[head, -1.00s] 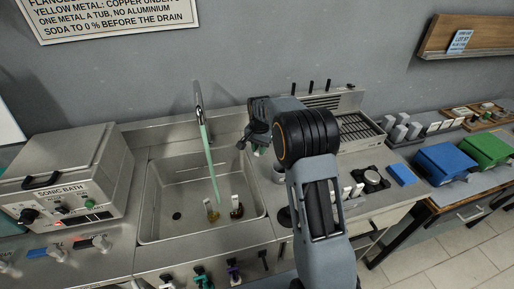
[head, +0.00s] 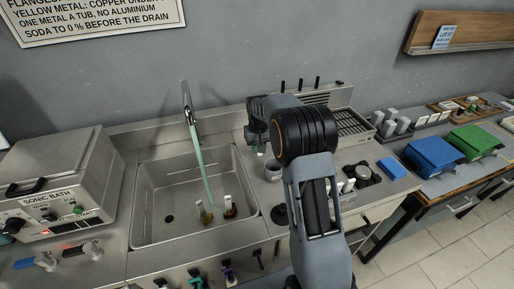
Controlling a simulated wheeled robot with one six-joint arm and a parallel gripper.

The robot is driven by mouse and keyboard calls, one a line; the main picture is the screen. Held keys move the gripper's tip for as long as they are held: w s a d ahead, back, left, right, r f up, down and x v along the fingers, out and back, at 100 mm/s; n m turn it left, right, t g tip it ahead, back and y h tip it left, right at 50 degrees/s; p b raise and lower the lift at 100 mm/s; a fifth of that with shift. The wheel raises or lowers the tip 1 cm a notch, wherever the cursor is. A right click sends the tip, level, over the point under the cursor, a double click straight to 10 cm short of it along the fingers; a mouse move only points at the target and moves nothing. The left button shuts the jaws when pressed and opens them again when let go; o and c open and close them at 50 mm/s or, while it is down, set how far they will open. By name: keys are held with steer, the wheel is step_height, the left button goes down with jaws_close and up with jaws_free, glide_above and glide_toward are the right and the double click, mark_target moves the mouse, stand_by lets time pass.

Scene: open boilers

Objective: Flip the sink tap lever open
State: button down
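The sink tap (head: 187,100) rises behind the sink basin (head: 139,210), and a pale green stream (head: 202,165) runs from its spout down into the basin. I cannot make out the tap lever; the area right of the tap is partly covered by my arm. My gripper (head: 257,146) is to the right of the tap and the stream, near the basin's back right corner, apart from the spout. It is small and dark here, and its fingers are not clear enough to tell open from shut.
A sonic bath (head: 60,175) stands left of the sink. Two small items with white tags (head: 228,202) stand in the basin. Right of my arm are a draining rack (head: 352,122), a blue block (head: 391,168), a blue bin (head: 432,152) and a green bin (head: 474,138).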

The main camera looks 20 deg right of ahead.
steer(key=shift+d, duration=0.1)
stand_by(0.5)
steer(key=c, duration=1)
jaws_free()
steer(key=shift+r, duration=0.1)
step_height(320, 180, up, 14)
steer(key=shift+w+f, duration=0.1)
steer(key=shift+f, duration=0.1)
steer(key=s+a+f+t, duration=0.1)
steer(key=s+a+t, duration=0.1)
steer(key=s, duration=1.1)
steer(key=s+a+f+t, duration=0.2)
steer(key=s, duration=1.2)
steer(key=shift+a+f, duration=0.15)
steer(key=shift+a, duration=0.1)
